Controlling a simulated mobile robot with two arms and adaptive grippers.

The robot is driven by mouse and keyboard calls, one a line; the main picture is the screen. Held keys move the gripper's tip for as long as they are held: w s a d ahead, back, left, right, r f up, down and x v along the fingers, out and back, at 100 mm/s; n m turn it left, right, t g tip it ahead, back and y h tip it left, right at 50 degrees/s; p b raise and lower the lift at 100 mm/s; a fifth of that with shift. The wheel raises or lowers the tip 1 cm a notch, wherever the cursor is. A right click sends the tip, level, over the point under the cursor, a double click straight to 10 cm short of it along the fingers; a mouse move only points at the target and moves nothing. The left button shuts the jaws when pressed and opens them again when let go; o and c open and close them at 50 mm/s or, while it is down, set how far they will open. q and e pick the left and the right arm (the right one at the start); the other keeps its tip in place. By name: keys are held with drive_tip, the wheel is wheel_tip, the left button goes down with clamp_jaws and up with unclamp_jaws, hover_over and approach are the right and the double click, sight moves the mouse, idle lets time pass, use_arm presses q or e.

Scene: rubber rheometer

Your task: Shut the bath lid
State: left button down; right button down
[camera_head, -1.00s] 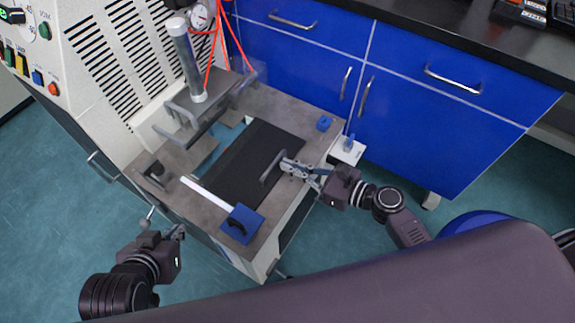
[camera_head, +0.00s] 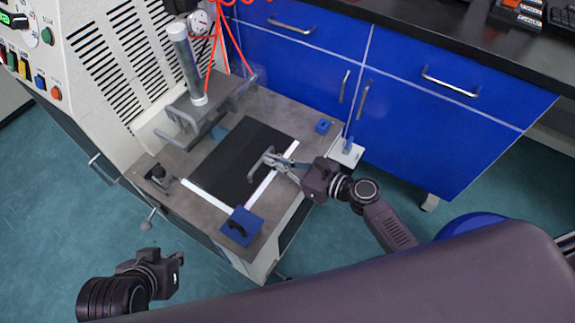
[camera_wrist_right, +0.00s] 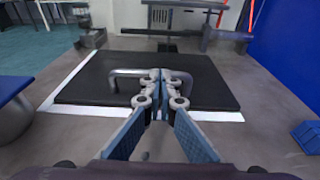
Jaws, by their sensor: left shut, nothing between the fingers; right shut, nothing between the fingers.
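The bath lid (camera_head: 232,172) is a flat black plate with a grey bar handle (camera_head: 258,166). It lies over most of the bath opening in the machine's grey top; a small pale-blue patch (camera_head: 221,132) shows at its far end. The lid also fills the middle of the right wrist view (camera_wrist_right: 85,85). My right gripper (camera_head: 268,160) is shut and empty, its fingertips at the handle; the fingertips (camera_wrist_right: 160,76) overlap the handle in the wrist view, and contact is unclear. My left gripper (camera_head: 178,258) is shut and empty, off the front left of the machine.
White strips (camera_head: 207,195) border the lid on two sides. A blue block with a black handle (camera_head: 241,227) sits at the near corner. A metal cylinder (camera_head: 187,65) and bracket stand behind the lid. A small blue block (camera_head: 322,126) and blue cabinets (camera_head: 430,110) are at the right.

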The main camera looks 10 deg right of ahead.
drive_tip(key=shift+w+a+r, duration=0.1)
drive_tip(key=shift+a+r, duration=0.05)
drive_tip(key=shift+s+d, duration=0.25)
drive_tip(key=shift+s, duration=0.05)
drive_tip(key=v, duration=1.1)
drive_tip(key=shift+d, duration=0.25)
drive_tip(key=shift+s+a, duration=0.1)
drive_tip(key=shift+s, duration=0.1)
